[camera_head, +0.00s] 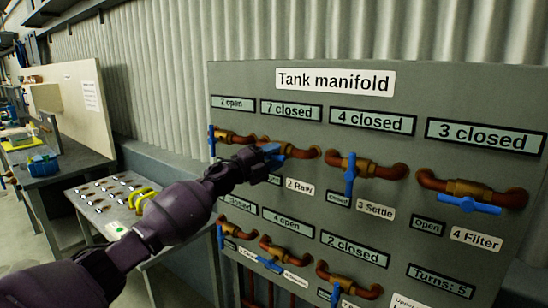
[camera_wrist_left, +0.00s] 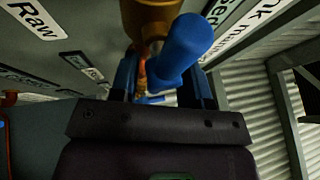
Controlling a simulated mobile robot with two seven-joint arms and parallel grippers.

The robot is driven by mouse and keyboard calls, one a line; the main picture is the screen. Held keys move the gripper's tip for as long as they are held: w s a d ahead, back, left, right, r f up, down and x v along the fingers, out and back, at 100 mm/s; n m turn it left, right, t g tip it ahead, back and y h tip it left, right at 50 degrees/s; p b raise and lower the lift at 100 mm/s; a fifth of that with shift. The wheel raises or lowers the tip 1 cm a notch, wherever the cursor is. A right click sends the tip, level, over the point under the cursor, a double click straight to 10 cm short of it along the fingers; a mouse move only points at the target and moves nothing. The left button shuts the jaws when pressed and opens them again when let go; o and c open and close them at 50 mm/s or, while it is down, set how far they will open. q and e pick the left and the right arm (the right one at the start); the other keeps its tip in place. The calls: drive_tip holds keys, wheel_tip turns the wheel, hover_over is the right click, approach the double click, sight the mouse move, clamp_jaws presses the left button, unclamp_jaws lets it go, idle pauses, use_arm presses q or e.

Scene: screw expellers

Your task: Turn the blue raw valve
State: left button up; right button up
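The Raw valve's blue handle (camera_head: 271,150) sits on an orange pipe fitting in the upper row of the tank manifold panel (camera_head: 240,80), above the "2 Raw" label (camera_head: 300,187). A sign above it reads "7 closed". My left gripper (camera_head: 255,160) is at this handle and partly hides it. In the left wrist view the fingers (camera_wrist_left: 160,88) stand apart, and the blue handle (camera_wrist_left: 185,48) shows large in front of the right finger. I cannot tell whether the fingers touch it. My right gripper is not in view.
Other blue-handled valves are close by: one at the left (camera_head: 212,140), Settle (camera_head: 350,175), Filter (camera_head: 468,204) and a lower row (camera_head: 270,264). A "Turns: 5" sign (camera_head: 441,281) is at lower right. A grey table with small parts (camera_head: 95,205) stands left of the panel.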

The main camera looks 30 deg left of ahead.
use_arm(q)
drive_tip(key=shift+s+f, duration=0.1)
drive_tip(key=shift+s+a+f, duration=0.1)
drive_tip(key=shift+s+a, duration=0.05)
drive_tip(key=shift+s, duration=0.1)
drive_tip(key=b+v, duration=0.1)
drive_tip(key=v, duration=0.9)
drive_tip(key=shift+b, duration=0.3)
drive_tip(key=s+p, duration=0.3)
drive_tip(key=s, duration=0.5)
drive_tip(key=shift+a, duration=0.35)
